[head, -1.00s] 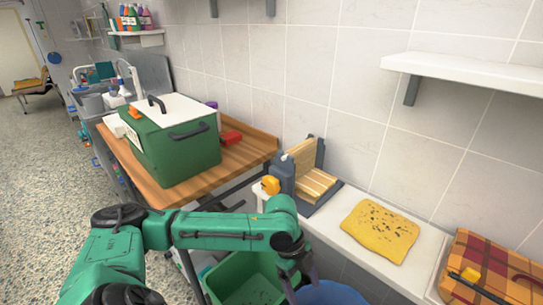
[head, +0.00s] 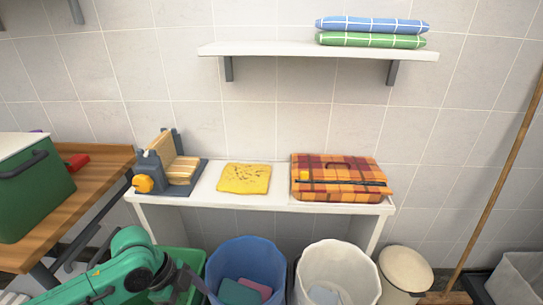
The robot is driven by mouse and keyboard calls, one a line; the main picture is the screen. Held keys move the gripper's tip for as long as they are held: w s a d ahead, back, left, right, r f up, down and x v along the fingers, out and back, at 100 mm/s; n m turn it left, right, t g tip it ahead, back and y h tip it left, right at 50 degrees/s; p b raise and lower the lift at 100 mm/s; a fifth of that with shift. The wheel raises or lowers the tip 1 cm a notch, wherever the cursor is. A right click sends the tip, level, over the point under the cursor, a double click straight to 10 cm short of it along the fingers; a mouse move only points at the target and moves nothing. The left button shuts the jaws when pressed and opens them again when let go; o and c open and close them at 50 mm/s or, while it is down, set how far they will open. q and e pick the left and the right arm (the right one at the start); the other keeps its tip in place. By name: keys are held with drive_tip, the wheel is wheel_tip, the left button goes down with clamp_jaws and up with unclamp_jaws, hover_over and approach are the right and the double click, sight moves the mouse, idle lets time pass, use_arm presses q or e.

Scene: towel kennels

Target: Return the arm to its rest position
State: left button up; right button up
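My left arm (head: 105,280), green with dark joints, comes in from the lower left. Its dark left gripper (head: 188,287) hangs at the bottom edge, over the green bin (head: 190,257) and beside the blue bin (head: 243,262). The fingers are small and dark, so I cannot tell whether they are open or shut, and I see nothing held. My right arm and gripper are out of view.
The white bench (head: 230,200) carries a grey and wooden device (head: 165,165), a spotted yellow cloth (head: 244,178) and a plaid case (head: 337,178). A white bin (head: 338,270) and round-lidded bin (head: 405,268) stand in front. Folded towels (head: 370,32) lie on the wall shelf (head: 290,51).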

use_arm(q)
drive_tip(key=w+d+f+n+t, duration=0.1)
drive_tip(key=d+f+n+t, duration=0.1)
drive_tip(key=d+n+t, duration=0.3)
drive_tip(key=s+a+f+n+g+y, duration=0.1)
drive_tip(key=s+a+f+n+y, duration=0.3)
drive_tip(key=s+a+n, duration=0.55)
wheel_tip(320, 180, down, 24)
drive_tip(key=s+a+n+g, duration=0.1)
drive_tip(key=a+n+g, duration=0.1)
drive_tip(key=s+a+f+p, duration=0.1)
drive_tip(key=s+a+f, duration=0.1)
drive_tip(key=s+f, duration=0.9)
drive_tip(key=s, duration=0.4)
drive_tip(key=shift+s+a+f+g, duration=0.2)
drive_tip(key=shift+s+f+g, duration=0.1)
drive_tip(key=shift+f+g, duration=0.1)
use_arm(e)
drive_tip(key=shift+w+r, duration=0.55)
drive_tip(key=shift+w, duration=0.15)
